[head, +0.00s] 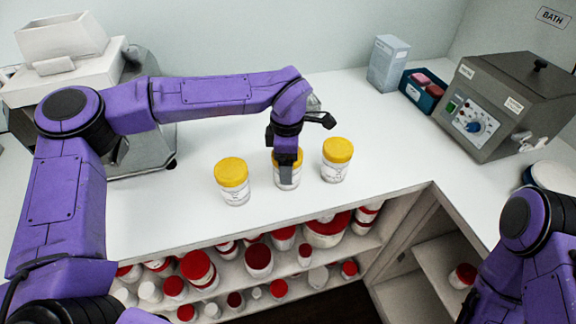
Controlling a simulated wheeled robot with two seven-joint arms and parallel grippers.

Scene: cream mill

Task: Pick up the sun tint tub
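Three white tubs with yellow lids stand upright in a row on the white counter: a left tub (235,187), a middle tub (289,180) and a right tub (335,167). Their labels are too small to read, so I cannot tell which is the sun tint tub. My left gripper (287,164) points down at the middle tub and hides part of its lid. I cannot tell whether its fingers touch the tub or how far apart they are. My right arm shows at the lower right, but its gripper is out of view.
Shelves (200,240) below the counter hold several red-lidded tubs. A white machine (65,55) stands at the back left. A grey bath unit (500,100), a blue bin (423,90) and a pale box (388,62) stand at the back right. The counter around the tubs is clear.

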